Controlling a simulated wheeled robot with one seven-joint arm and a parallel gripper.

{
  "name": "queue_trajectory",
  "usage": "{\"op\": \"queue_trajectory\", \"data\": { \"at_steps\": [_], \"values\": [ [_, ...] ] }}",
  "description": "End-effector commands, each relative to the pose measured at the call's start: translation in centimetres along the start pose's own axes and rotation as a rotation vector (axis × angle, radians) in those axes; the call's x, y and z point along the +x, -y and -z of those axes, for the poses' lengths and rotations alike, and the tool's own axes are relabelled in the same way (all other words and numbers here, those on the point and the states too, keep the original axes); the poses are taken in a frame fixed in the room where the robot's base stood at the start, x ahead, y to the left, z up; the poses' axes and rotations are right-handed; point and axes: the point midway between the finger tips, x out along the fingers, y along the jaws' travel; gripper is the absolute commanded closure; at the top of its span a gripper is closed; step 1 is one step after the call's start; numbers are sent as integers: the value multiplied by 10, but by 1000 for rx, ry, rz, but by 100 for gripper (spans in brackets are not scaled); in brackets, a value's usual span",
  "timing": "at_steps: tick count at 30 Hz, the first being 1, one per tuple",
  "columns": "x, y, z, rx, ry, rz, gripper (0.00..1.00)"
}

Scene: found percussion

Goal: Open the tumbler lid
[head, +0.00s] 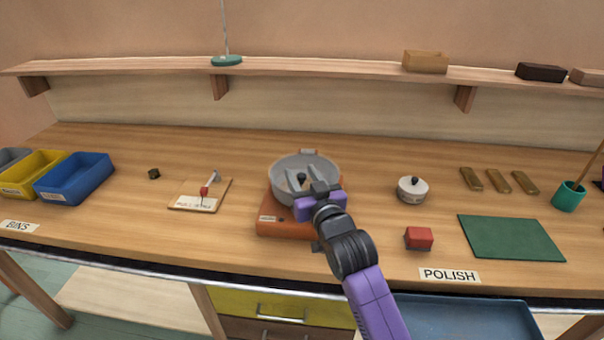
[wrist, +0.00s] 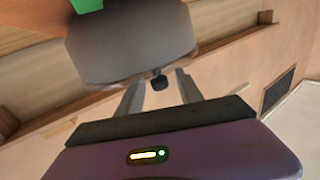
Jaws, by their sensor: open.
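The tumbler (head: 269,221) is an orange base with a round grey drum on the bench. Its grey lid (head: 318,163) has a small dark knob (head: 301,177) and a tab at the back. My gripper (head: 301,188) is open over the near side of the lid, its fingers reaching toward the knob. My gripper hides part of the drum.
A small white lidded pot (head: 412,190), a red block (head: 418,238) and a green mat (head: 510,238) lie to the right. A board with a small lever (head: 200,195) lies left. Blue bin (head: 75,178) stands far left. A shelf (head: 320,66) runs above the bench.

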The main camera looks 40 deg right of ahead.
Motion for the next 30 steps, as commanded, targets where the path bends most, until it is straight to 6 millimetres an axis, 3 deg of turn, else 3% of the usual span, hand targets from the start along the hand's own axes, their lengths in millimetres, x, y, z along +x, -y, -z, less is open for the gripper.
{"op": "queue_trajectory", "data": {
  "at_steps": [9,15,16,30],
  "values": [
    [3,0,0,0,-1,0,59],
    [2,0,0,0,-1,0,98],
    [2,0,0,1,-1,0,100],
    [2,0,0,1,0,0,100]
  ]
}}
